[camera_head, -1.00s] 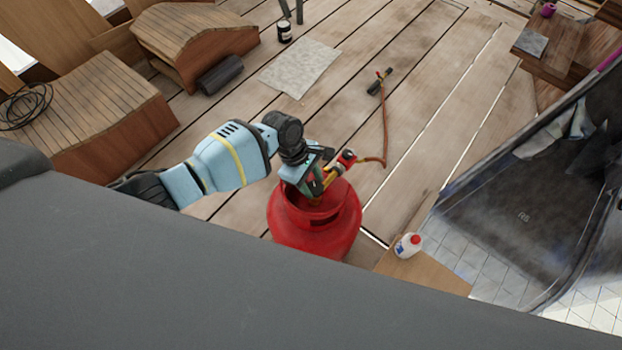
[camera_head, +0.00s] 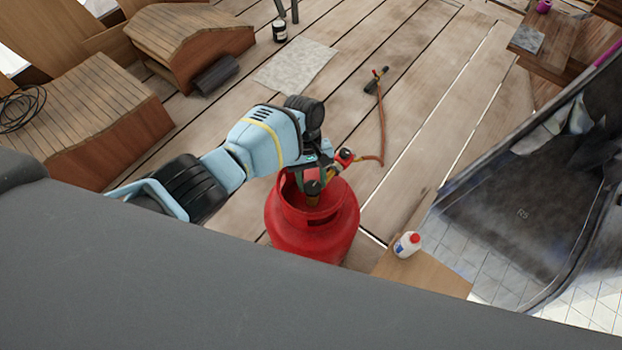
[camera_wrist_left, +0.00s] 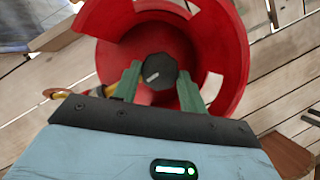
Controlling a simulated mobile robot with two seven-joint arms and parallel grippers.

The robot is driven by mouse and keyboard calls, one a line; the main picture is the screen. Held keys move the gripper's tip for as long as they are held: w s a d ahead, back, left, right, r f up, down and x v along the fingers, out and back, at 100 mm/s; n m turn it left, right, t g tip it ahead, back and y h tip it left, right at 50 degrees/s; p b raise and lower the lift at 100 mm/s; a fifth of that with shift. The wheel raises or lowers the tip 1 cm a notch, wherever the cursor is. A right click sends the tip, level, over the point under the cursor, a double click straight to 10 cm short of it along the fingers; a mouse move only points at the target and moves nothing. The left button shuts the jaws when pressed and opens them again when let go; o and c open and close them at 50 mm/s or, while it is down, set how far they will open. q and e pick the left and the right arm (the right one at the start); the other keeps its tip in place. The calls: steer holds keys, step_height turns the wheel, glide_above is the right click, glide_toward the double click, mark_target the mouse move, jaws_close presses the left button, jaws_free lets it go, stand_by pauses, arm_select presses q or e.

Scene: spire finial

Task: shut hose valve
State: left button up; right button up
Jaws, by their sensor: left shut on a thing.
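A red gas cylinder (camera_head: 312,222) stands upright on the plank floor. In the left wrist view its red collar (camera_wrist_left: 228,50) surrounds a round black valve knob (camera_wrist_left: 159,71) with a pale mark on top. My left gripper (camera_wrist_left: 160,84) has one green finger on each side of the knob and is shut on it. In the head view the gripper (camera_head: 313,180) reaches down into the collar. A brass fitting with a red part (camera_head: 344,157) leads to an orange hose (camera_head: 382,130), which runs to a torch (camera_head: 376,80) on the floor. My right gripper is not in view.
A dark framed panel (camera_head: 520,215) fills the right side. Wooden blocks (camera_head: 190,45) stand at upper left. A pale mat (camera_head: 296,66) lies on the open floor.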

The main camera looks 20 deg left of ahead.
arm_select(q)
steer(key=shift+m, duration=0.6)
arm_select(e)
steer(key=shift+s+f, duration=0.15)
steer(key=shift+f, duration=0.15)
arm_select(q)
steer(key=shift+y, duration=0.3)
steer(key=o, duration=1)
steer(key=shift+p+v, duration=0.6)
steer(key=shift+v, duration=3.3)
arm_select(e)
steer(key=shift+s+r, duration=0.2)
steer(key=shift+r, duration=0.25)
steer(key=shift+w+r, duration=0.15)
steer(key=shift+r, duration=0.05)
